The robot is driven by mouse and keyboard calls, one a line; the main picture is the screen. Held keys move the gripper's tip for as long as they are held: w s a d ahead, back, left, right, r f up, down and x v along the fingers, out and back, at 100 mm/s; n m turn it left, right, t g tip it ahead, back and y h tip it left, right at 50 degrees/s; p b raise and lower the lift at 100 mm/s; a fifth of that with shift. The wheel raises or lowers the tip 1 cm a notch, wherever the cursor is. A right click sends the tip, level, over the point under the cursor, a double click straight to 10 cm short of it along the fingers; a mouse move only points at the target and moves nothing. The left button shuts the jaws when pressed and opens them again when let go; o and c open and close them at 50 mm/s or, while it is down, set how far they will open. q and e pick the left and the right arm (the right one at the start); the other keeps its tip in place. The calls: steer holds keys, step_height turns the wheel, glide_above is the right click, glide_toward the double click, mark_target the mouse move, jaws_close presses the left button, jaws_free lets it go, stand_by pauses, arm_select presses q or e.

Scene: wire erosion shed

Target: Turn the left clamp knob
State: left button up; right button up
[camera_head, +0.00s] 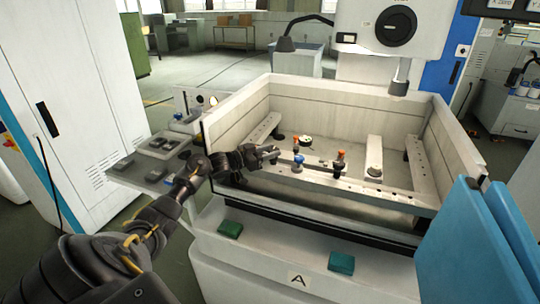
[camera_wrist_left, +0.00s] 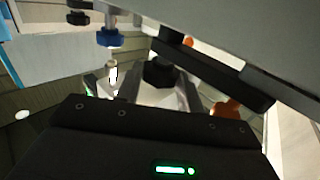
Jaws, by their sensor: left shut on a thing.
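My left gripper (camera_head: 270,153) reaches over the front left of the pale machine tank (camera_head: 205,140). It is shut on what I take to be the left clamp knob, which the jaws mostly hide in the head view. I cannot tell how far the knob is turned. My right gripper is not in view.
A blue-topped fitting (camera_head: 298,160) stands close right of the gripper on the front rail. An orange-topped fitting (camera_head: 340,155) stands farther right. A blue panel (camera_head: 465,245) stands at right.

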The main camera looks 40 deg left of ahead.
arm_select(q)
steer(key=o, duration=1)
